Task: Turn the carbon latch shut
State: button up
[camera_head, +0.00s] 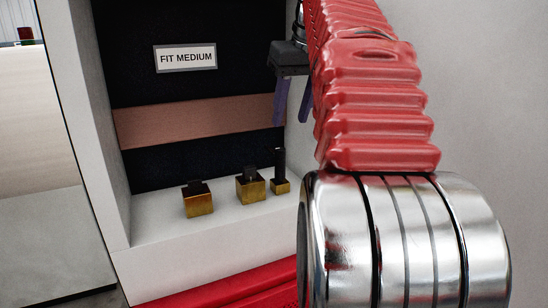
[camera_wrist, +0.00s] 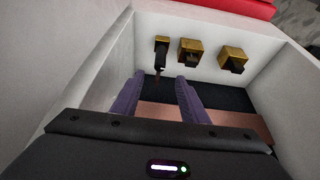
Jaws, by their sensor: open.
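My gripper (camera_head: 292,108) hangs at the right side of a white alcove, its two purple fingers pointing down, apart and empty. In the wrist view the gripper (camera_wrist: 160,80) is also open. A small brass block with a tall upright black piece (camera_head: 280,165) stands below and close to the fingers. In the wrist view this black piece (camera_wrist: 160,57) lines up with the gap between the fingertips; whether it reaches between them I cannot tell. No part is labelled as the carbon latch, so I cannot tell which piece it is.
Two more brass blocks with short black tops, a middle one (camera_head: 251,189) and a left one (camera_head: 198,200), stand on the white shelf (camera_head: 150,226). A "FIT MEDIUM" sign (camera_head: 186,58) is on the dark back panel above a copper-coloured band (camera_head: 190,122). White walls bound the alcove.

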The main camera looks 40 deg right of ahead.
aim_at(282, 150)
jog(key=x, duration=1.4)
jog(key=shift+r, duration=0.1)
grip_shut()
dwell(0.4)
